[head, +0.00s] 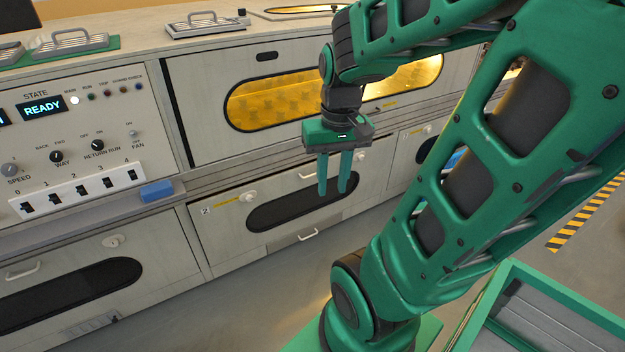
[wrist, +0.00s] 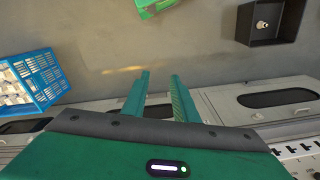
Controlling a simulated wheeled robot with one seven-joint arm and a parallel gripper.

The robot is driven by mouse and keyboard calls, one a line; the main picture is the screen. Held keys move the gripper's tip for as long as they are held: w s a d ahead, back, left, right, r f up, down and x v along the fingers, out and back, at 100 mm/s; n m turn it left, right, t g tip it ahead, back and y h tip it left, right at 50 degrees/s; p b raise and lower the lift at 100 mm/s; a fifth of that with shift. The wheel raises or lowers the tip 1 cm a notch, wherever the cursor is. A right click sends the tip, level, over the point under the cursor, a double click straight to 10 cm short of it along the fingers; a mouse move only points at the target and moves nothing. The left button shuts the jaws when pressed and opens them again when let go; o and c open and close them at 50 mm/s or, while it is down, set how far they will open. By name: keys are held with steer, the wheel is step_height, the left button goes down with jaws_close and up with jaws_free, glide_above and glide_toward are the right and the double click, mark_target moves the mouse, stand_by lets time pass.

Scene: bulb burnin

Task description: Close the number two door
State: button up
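The number two door (head: 225,222) is a pale panel low on the cabinet front, with a "2" label, a round latch, a dark oval window and a handle below. In the head view it looks nearly flush with the cabinet; I cannot tell whether it is fully shut. My gripper (head: 332,190) points down in front of this door and overlaps its window's right part in the picture. The two green fingers stand apart with nothing between them.
The control panel (head: 75,135) reads READY, with a blue block (head: 157,190) on the ledge beside it. A yellow-lit window (head: 270,105) is above the door. In the wrist view, a blue crate (wrist: 38,72) and a dark box (wrist: 262,34) stand around open grey floor.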

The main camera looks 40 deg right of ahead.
steer(key=w+d+f+m+t+y, duration=0.1)
steer(key=w+d+f+t, duration=0.1)
steer(key=w+d+f, duration=0.55)
steer(key=w+d+f+t+y, duration=0.1)
steer(key=w+d+f+t, duration=0.15)
steer(key=w+f, duration=0.85)
steer(key=w+d+f+m+t+y, duration=0.1)
steer(key=w+d+f+t+y, duration=0.3)
steer(key=w, duration=1)
steer(key=w+d+f+m+t+h, duration=0.3)
steer(key=d+f+m+t+h, duration=0.15)
steer(key=d+f, duration=0.5)
steer(key=s+d+f+m+t+h, duration=0.3)
steer(key=s+d+f+m+h, duration=0.25)
steer(key=d+f+m, duration=0.35)
steer(key=x, duration=1.1)
steer(key=shift+d+f+n, duration=0.15)
steer(key=shift+d+n, duration=0.2)
steer(key=shift+d, duration=0.05)
jaws_close()
